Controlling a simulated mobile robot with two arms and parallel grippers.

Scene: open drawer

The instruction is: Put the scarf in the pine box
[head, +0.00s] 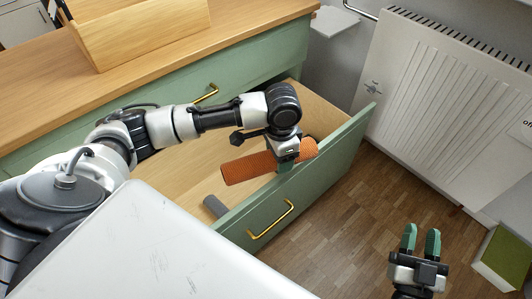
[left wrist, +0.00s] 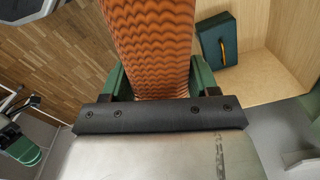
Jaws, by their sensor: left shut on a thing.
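The scarf (head: 248,169) is an orange, wavy-patterned roll. It is held above the open drawer, near its front panel. My left gripper (head: 285,163) is shut on it; in the left wrist view the scarf (left wrist: 150,40) runs between the two green fingers of the gripper (left wrist: 160,78). The pine box (head: 150,32) stands on the wooden counter at the upper left, away from the gripper; its inside is mostly hidden. My right gripper (head: 421,236) is open and empty, over the floor at the lower right.
The green drawer (head: 318,170) with a brass handle stands open. A white radiator (head: 450,100) is at the right. The counter (head: 50,90) is clear before the box.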

